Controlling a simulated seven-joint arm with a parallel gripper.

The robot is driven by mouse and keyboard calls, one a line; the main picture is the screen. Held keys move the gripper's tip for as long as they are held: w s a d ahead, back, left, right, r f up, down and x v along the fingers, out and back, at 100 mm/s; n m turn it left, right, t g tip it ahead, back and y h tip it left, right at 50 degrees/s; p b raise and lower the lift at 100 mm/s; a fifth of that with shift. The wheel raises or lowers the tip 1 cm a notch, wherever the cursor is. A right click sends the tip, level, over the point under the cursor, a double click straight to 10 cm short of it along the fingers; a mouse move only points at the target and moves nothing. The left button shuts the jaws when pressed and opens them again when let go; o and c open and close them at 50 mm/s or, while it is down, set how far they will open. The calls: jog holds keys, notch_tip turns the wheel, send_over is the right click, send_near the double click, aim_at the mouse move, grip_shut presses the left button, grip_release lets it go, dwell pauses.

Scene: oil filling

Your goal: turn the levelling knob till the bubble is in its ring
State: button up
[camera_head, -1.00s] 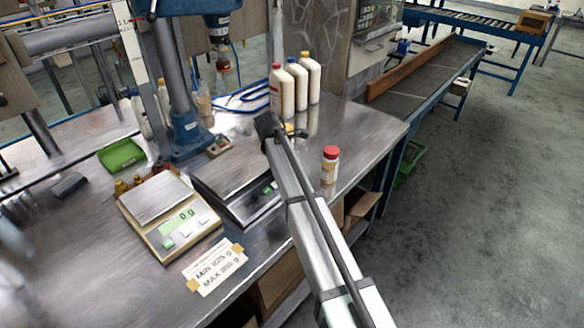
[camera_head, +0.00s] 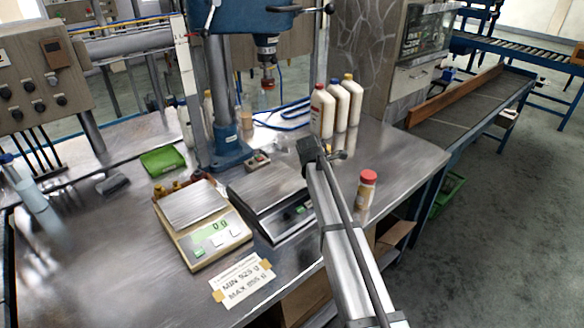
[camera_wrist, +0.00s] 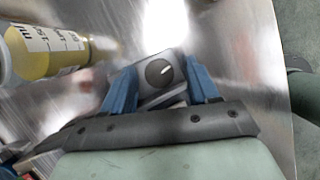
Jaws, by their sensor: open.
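The knob (camera_wrist: 158,72) is a round black dial with a white pointer line on a grey block, seen in the wrist view. The pointer slants up to the right. My gripper (camera_wrist: 163,80) is open, with one blue finger on each side of the block and dial. I cannot tell whether the fingers touch it. In the head view my gripper (camera_head: 336,154) is low over the bench, beyond the dark scale (camera_head: 268,198). The knob is not clear there, and I cannot make out a bubble or ring in either view.
A red-capped jar (camera_head: 366,190) stands right of my arm. White bottles (camera_head: 322,112) stand behind my gripper. The cream scale (camera_head: 205,228) reads 0 g at left. A blue drill-press-like stand (camera_head: 228,140) rises behind it. A yellowish labelled bottle (camera_wrist: 50,50) lies across the wrist view's left.

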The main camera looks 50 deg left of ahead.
jog(key=v, duration=1.3)
jog(key=s+a+n+g, duration=0.2)
jog(key=s+a+g, duration=0.2)
jog(key=s+g, duration=0.2)
jog(key=shift+s+g+y, duration=0.4)
jog(key=shift+s, duration=0.1)
jog(key=shift+a+r, duration=0.1)
jog(key=shift+a, duration=0.05)
